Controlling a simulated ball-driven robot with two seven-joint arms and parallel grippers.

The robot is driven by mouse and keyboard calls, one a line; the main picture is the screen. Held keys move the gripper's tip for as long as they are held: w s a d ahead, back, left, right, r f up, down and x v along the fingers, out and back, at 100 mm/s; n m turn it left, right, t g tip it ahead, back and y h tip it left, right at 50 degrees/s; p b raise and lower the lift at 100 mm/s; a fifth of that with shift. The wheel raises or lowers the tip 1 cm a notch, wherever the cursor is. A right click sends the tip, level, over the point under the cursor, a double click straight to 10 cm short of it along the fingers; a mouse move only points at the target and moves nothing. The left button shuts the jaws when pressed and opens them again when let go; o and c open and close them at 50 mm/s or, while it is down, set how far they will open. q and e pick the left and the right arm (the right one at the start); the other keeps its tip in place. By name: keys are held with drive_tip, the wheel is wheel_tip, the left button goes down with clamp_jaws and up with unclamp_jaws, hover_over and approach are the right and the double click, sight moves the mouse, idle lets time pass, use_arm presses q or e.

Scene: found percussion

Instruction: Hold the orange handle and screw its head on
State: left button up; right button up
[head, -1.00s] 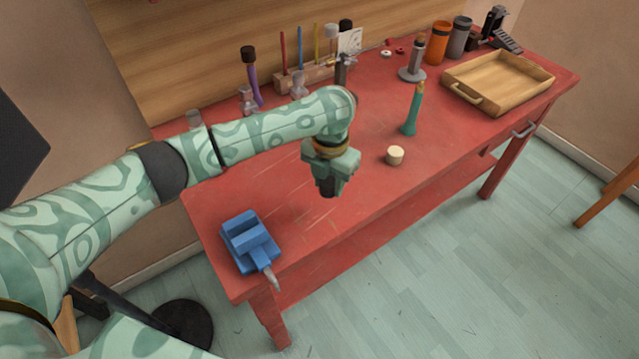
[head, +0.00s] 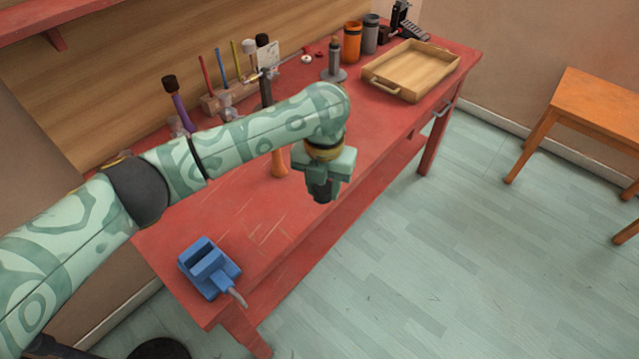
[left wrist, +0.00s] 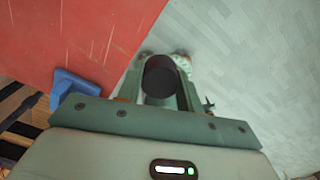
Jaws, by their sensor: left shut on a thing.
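An orange handle (head: 279,165) stands on the red bench, just left of my left gripper in the head view. Its upper part is hidden by my arm. My left gripper (head: 321,190) points down over the bench's front edge, apart from the handle. It is shut on a dark, round piece (left wrist: 160,79), seen end-on between the jaws in the left wrist view. I cannot tell for certain whether this is the orange handle's head. My right gripper is in neither view.
A blue vise (head: 208,268) sits at the bench's near left corner; it also shows in the left wrist view (left wrist: 72,86). A wooden tray (head: 411,70), a grey stand (head: 334,62) and an orange cup (head: 352,42) are farther back. Bare bench lies between vise and gripper.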

use_arm(q)
drive_tip(key=shift+w+a+r+n, duration=0.1)
drive_tip(key=shift+a+r+n, duration=0.15)
drive_tip(key=shift+n, duration=0.25)
drive_tip(key=s+a+r+m, duration=0.3)
drive_tip(key=a+m, duration=0.3)
drive_tip(key=m, duration=0.5)
drive_tip(key=s+a+r+m, duration=0.3)
drive_tip(key=a+r+m, duration=0.2)
drive_tip(key=m, duration=0.6)
drive_tip(key=s+a+r+m, duration=0.4)
drive_tip(key=a+m, duration=0.3)
drive_tip(key=m, duration=0.5)
drive_tip(key=shift+a+r, duration=0.3)
drive_tip(key=shift+r, duration=0.1)
